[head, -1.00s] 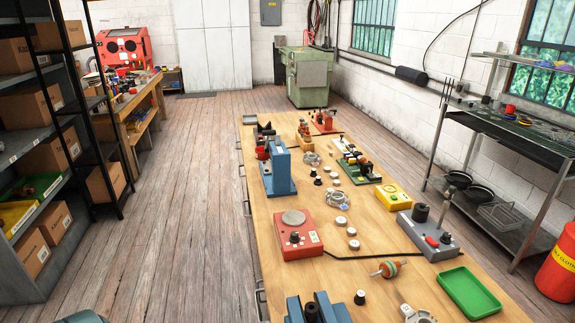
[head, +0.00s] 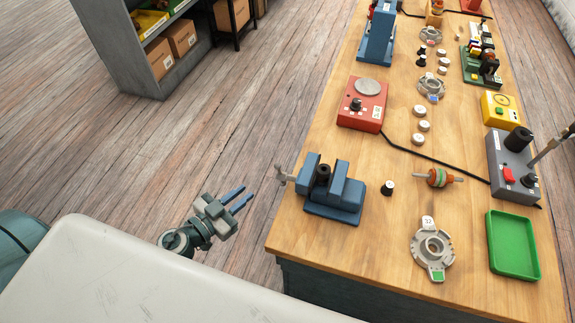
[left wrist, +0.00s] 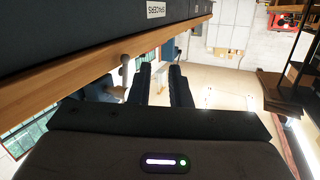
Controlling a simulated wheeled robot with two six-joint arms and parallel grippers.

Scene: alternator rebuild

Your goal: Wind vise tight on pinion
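The blue vise (head: 344,193) sits at the table's left edge. Its grey handle (head: 281,176) sticks out to the left past the edge. A dark, hollow cylinder, seemingly the pinion (head: 323,174), stands between the jaws; whether both jaws touch it I cannot tell. My left gripper (head: 241,199) is off the table, left of and a little below the handle. Its two fingers are apart with nothing between them. In the left wrist view, the open fingers (left wrist: 160,78) are beside a rounded grey handle end (left wrist: 125,60), apart from it. My right gripper is not in view.
The table edge (head: 285,225) lies right of my left gripper. A red scale-like unit (head: 374,113) stands behind.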

